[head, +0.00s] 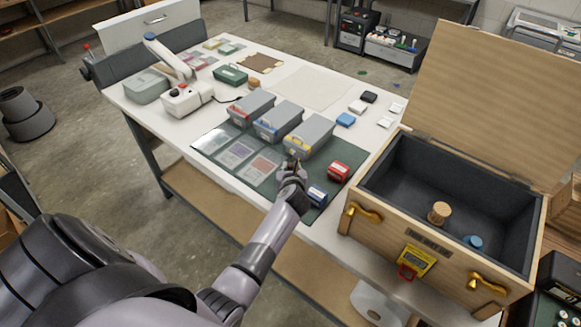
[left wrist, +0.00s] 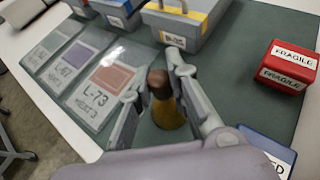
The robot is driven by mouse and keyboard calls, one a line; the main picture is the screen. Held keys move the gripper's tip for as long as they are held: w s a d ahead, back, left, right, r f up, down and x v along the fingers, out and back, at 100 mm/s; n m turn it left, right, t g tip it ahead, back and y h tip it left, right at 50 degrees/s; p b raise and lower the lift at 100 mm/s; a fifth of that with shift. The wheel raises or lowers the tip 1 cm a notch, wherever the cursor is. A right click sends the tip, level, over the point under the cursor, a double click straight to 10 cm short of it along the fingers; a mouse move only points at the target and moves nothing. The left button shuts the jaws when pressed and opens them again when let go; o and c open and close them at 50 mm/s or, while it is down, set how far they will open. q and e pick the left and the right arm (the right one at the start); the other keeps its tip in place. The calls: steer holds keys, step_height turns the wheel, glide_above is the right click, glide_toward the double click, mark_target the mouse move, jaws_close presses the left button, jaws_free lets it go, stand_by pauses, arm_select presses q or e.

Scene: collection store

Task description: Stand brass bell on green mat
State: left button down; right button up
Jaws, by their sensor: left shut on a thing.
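The brass bell (left wrist: 168,112) shows in the left wrist view with a brown handle (left wrist: 159,82) on top and a brass-yellow body below, roughly upright. My left gripper (head: 292,168) is shut on it, with a finger on either side. In the head view the gripper mostly hides the bell. The green mat (left wrist: 236,72) lies on the white table under the gripper and bell. I cannot tell whether the bell's base touches the mat. My right gripper is not in view.
On the mat are grey bins (head: 310,136), labelled cards (head: 264,166), a red FRAGILE box (head: 339,171) and a blue box (head: 318,196) close right of the gripper. An open wooden crate (head: 375,227) stands at right. Bare mat lies between the bins and the red box.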

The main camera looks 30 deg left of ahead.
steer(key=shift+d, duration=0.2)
arm_select(q)
steer(key=shift+f, duration=0.15)
steer(key=c, duration=1.5)
jaws_free()
steer(key=shift+c, duration=0.2)
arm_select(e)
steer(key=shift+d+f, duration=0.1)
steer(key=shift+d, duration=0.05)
arm_select(q)
steer(key=shift+r, duration=0.3)
steer(key=shift+s+d, duration=0.2)
steer(key=shift+s, duration=0.05)
steer(key=b+v, duration=0.1)
steer(key=v, duration=1)
steer(key=shift+s+r, duration=0.15)
steer(key=shift+s, duration=0.05)
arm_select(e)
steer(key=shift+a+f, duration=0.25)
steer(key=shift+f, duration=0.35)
